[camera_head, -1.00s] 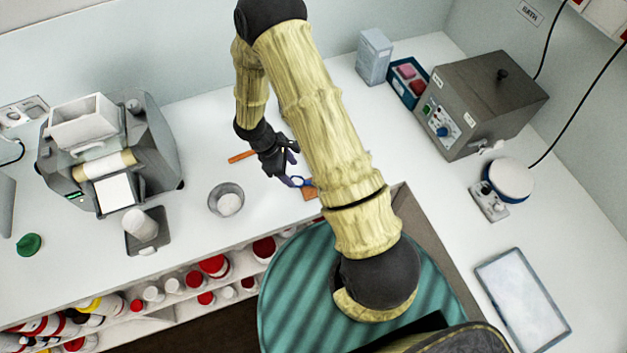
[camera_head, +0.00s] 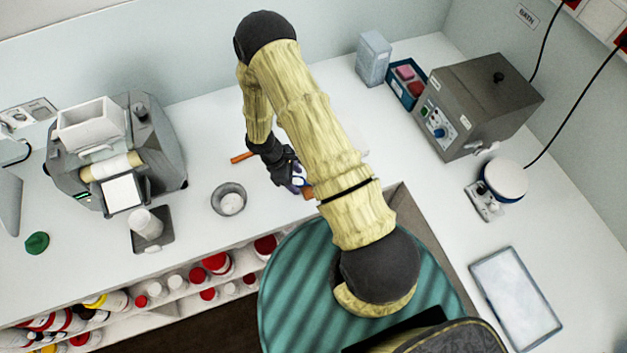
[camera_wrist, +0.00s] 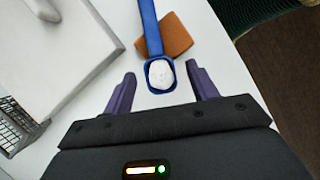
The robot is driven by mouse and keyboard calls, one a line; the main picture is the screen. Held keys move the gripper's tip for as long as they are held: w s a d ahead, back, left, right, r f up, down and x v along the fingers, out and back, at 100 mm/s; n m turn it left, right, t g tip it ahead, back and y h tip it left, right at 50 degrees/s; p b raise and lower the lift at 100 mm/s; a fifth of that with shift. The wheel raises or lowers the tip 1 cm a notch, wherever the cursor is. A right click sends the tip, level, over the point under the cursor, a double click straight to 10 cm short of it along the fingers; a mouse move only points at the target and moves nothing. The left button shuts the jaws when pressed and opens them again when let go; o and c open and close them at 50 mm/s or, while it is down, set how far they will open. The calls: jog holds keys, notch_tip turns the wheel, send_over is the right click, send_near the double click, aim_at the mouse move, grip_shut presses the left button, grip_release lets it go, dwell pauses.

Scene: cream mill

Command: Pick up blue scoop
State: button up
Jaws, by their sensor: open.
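The blue scoop (camera_wrist: 152,38) lies on the white bench in the wrist view. Its bowl holds a white lump (camera_wrist: 160,73), and its handle points away from my gripper, resting on or against a brown-orange block (camera_wrist: 177,36). My gripper (camera_wrist: 161,84) is open, with one purple finger on either side of the scoop's bowl and a gap to each. I cannot tell its exact height above the bench. In the head view, my gripper (camera_head: 297,185) is low over the bench, and only a bit of the blue scoop (camera_head: 298,182) shows, mostly hidden by the gripper.
A metal bowl (camera_head: 229,199) stands left of my gripper, and an orange stick (camera_head: 243,157) lies behind it. A grey mill (camera_head: 118,150) stands further left. A grey box-shaped bath (camera_head: 483,101) is at the right. A green round stool (camera_head: 300,285) is in front of the bench.

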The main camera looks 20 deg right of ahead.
dwell(0.4)
jog(key=c, duration=1.1)
jog(key=shift+r, duration=0.15)
notch_tip(320, 180, up, 10)
jog(key=b, duration=0.3)
